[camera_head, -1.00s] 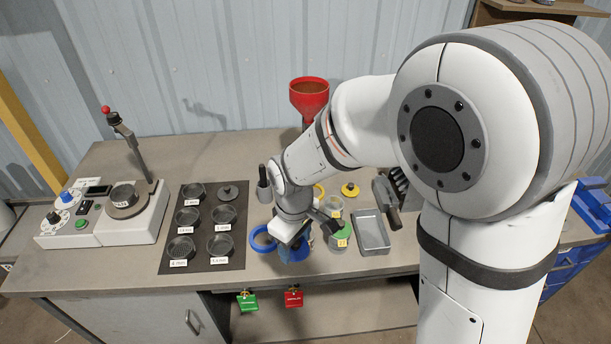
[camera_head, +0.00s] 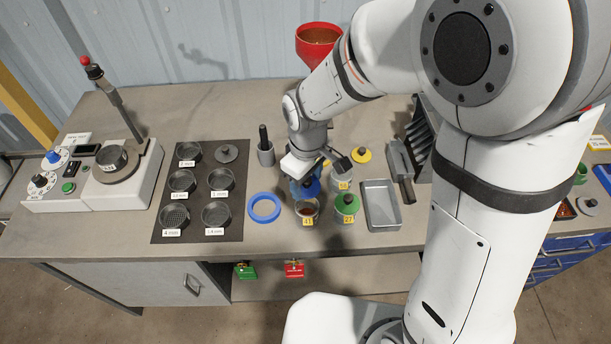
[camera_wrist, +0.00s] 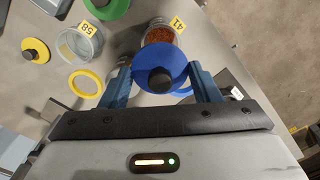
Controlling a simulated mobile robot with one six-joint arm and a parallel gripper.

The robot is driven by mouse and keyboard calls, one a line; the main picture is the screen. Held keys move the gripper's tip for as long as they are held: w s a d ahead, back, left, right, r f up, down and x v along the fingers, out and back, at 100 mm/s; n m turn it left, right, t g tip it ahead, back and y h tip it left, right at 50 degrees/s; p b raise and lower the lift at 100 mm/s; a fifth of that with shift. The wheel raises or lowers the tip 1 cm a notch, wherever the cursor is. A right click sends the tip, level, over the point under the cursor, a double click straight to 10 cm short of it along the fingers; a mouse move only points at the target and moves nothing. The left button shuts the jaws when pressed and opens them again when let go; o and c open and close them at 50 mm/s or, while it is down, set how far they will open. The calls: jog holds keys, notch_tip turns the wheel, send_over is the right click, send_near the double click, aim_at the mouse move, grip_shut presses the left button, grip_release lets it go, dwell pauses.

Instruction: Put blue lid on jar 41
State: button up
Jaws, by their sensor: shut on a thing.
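My gripper (camera_head: 308,178) is shut on the blue lid (camera_head: 311,186), with a fingertip at either side of it in the wrist view. The lid (camera_wrist: 162,60) has a black knob facing the wrist camera. Jar 41 (camera_head: 307,210) stands on the bench, open, with reddish-brown contents and a yellow label. In the head view the lid shows just behind and above the jar's mouth. In the wrist view the lid covers part of jar 41 (camera_wrist: 163,33); its far side with contents and label shows beyond the lid. The gap between lid and jar is hard to judge.
Jar 27 (camera_head: 346,208) with a green lid stands right of jar 41. Open jar 58 (camera_wrist: 80,46) is close behind. A blue ring (camera_head: 252,207) lies left, a yellow ring (camera_wrist: 71,84) near jar 58. A metal tray (camera_head: 381,227) and scoop (camera_head: 401,165) are right.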

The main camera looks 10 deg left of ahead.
notch_tip(320, 180, down, 7)
jog(key=b, duration=0.5)
jog(key=shift+f, duration=0.15)
jog(key=shift+s+d, duration=0.1)
jog(key=shift+s, duration=0.05)
dwell(0.7)
jog(key=o, duration=1)
jog(key=shift+o, duration=0.2)
notch_tip(320, 180, up, 8)
jog(key=shift+f+b, duration=0.1)
jog(key=shift+b, duration=0.25)
jog(key=s+d+r+m+t, duration=0.1)
jog(key=s+d+r+m, duration=0.1)
jog(key=d+m, duration=0.2)
jog(key=s+d+r+m+t, duration=0.1)
jog(key=s+d+r+m, duration=0.2)
jog(key=d, duration=0.8)
jog(key=s+d+r+m+t, duration=0.1)
jog(key=s+d+r+m, duration=0.2)
jog(key=d+m, duration=0.2)
jog(key=d, duration=0.3)
jog(key=shift+m, duration=0.3)
